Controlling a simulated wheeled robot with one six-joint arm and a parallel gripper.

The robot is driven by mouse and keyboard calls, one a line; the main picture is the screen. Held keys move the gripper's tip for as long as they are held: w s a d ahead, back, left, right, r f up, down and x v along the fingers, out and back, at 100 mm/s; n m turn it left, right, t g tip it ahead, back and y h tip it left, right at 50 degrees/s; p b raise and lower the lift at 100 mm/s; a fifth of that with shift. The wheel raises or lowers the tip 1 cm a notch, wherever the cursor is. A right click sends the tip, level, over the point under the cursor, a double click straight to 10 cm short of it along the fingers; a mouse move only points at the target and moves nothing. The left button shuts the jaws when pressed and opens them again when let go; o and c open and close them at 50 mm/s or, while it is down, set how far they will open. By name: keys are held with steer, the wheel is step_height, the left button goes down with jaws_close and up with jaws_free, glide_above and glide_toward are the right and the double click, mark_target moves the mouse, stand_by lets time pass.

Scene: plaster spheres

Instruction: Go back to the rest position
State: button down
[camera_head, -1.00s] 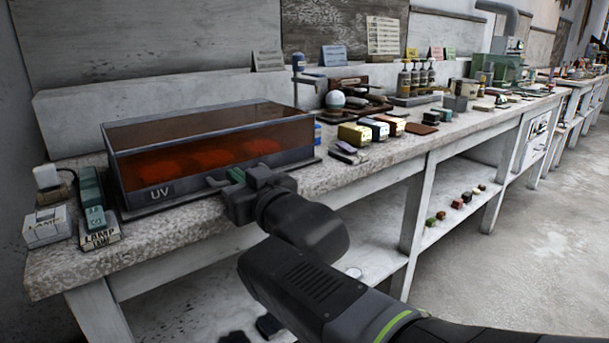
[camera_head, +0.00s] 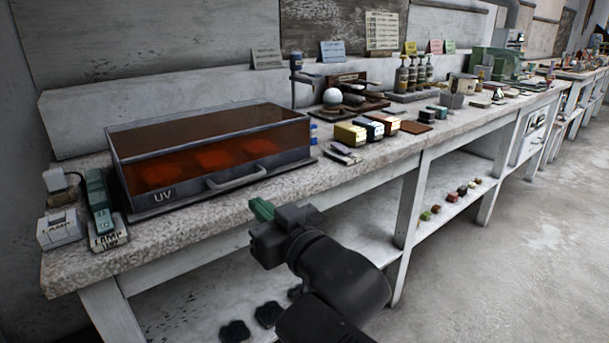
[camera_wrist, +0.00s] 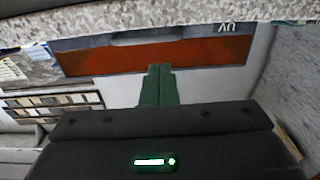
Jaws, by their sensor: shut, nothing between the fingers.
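My gripper (camera_head: 262,210) is shut and empty, with its green fingertips together. In the head view it is in front of the bench edge, clear of the UV box. In the wrist view the green fingers (camera_wrist: 157,86) point toward the box's orange-red front. The UV box (camera_head: 210,152) stands on the bench with a grey frame, a tinted see-through cover and a front handle (camera_head: 238,178). Red-orange glowing shapes show inside it. The gripper is apart from the handle.
The stone-topped bench (camera_head: 200,222) runs off to the right. A lamp switch (camera_head: 105,230) is left of the box. Small coloured boxes (camera_head: 350,133) and a white sphere (camera_head: 332,97) stand to its right. A lower shelf (camera_head: 385,218) lies under the bench. The floor (camera_head: 520,240) at right is clear.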

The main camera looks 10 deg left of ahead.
stand_by(0.4)
steer(key=w+a+r, duration=0.1)
steer(key=a, duration=0.1)
steer(key=w+a+r+b, duration=0.1)
steer(key=w+a+r, duration=0.1)
steer(key=w+a+r+b, duration=0.1)
steer(key=w+a, duration=0.1)
steer(key=shift+a+r, duration=0.1)
steer(key=shift+r, duration=0.15)
steer(key=shift+w+a+f+b, duration=0.15)
steer(key=shift+a+f+b, duration=0.05)
steer(key=shift+f+b, duration=0.25)
steer(key=shift+w+a+f+b, duration=0.15)
steer(key=shift+f+b, duration=0.15)
steer(key=shift+f, duration=0.7)
